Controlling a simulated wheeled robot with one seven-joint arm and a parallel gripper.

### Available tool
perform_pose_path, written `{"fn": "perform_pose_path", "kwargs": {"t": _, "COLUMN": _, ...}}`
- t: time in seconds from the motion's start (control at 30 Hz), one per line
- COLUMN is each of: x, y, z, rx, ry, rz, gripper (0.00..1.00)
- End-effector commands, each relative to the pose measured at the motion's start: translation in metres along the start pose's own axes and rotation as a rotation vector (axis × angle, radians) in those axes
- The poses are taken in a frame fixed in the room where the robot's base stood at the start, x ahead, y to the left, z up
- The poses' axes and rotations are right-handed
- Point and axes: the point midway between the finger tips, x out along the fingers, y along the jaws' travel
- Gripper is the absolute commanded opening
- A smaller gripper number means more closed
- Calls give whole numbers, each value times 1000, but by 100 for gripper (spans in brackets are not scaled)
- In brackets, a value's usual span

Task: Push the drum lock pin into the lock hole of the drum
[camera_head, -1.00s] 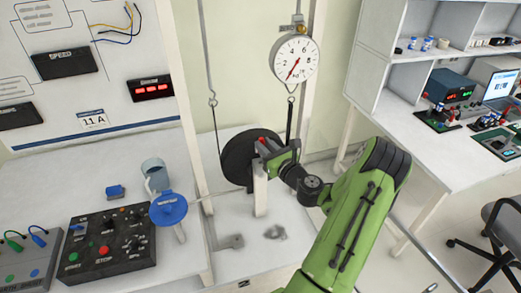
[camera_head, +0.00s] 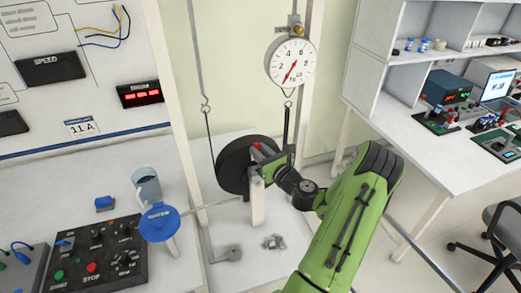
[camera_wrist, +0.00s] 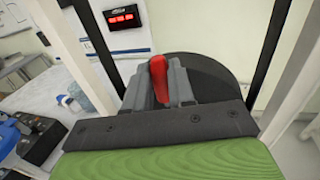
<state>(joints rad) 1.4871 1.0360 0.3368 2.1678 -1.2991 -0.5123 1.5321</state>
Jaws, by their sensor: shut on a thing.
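The drum (camera_head: 232,168) is a black disc on a pale post, hung about by a belt from two hooks; it also shows in the wrist view (camera_wrist: 208,72). The drum lock pin has a red handle (camera_wrist: 158,78), also visible as a small red spot in the head view (camera_head: 256,146). My gripper (camera_head: 258,160) is at the right face of the drum. In the wrist view its grey fingers (camera_wrist: 160,90) are closed on the red handle from both sides. The pin's tip and the lock hole are hidden, so I cannot tell how deep the pin sits.
A round dial gauge (camera_head: 291,62) hangs above the drum. A white bench (camera_head: 430,165) with electronics stands to the right. Frame uprights flank the drum closely.

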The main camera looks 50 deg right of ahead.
Motion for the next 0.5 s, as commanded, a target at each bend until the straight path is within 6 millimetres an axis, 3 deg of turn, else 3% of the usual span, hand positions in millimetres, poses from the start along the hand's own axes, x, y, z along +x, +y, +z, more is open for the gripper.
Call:
{"fn": "perform_pose_path", "kwargs": {"t": 0.03, "x": 0, "y": 0, "z": -11, "rx": 1, "ry": 0, "rz": 0, "gripper": 0}}
{"fn": "perform_pose_path", "kwargs": {"t": 0.2, "x": 0, "y": 0, "z": -28, "rx": 1, "ry": 0, "rz": 0, "gripper": 0}}
{"fn": "perform_pose_path", "kwargs": {"t": 0.5, "x": 0, "y": 0, "z": -30, "rx": 0, "ry": -1, "rz": 0, "gripper": 0}}
